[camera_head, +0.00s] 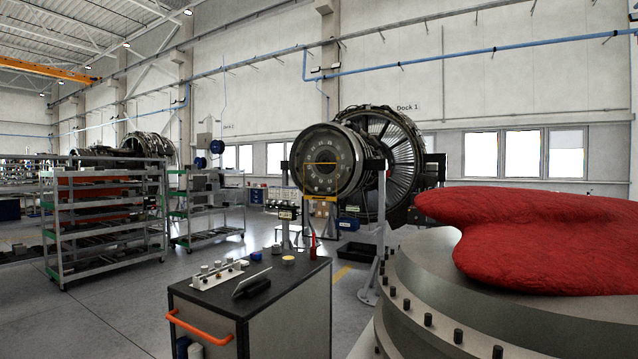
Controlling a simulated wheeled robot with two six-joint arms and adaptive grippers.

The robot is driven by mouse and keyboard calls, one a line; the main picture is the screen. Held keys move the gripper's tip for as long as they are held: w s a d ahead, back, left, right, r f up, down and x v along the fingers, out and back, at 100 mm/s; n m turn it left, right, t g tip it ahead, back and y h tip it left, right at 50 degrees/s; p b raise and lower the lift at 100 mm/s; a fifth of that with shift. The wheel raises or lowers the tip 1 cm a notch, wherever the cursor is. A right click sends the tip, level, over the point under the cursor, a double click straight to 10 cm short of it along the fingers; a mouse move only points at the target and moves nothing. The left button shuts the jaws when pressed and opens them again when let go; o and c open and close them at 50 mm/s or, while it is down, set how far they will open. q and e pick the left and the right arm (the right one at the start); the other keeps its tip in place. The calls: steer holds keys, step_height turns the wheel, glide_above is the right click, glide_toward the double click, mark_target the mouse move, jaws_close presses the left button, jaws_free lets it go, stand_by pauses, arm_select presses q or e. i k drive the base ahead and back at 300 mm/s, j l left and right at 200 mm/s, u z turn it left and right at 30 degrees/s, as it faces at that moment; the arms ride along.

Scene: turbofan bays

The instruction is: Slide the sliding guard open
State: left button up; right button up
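A thin yellow rectangular frame (338,178) stands in front of the round engine face, near the middle of the head view. It may be the sliding guard, but it is too small and far off to be sure. I cannot tell whether it is open or shut. A turbofan engine (402,150) with a wide bladed fan sits behind it on a grey stand. Neither of my grippers is in view.
A dark-topped cart (214,292) with an orange handle (199,327) stands in front, with small parts, a tablet and a red bottle on it. A large flanged casing (418,275) with a red cover (540,235) fills the right. Shelf racks (105,215) stand left, with open floor between.

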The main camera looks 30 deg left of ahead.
mark_target(319, 182)
steer(key=u, duration=0.75)
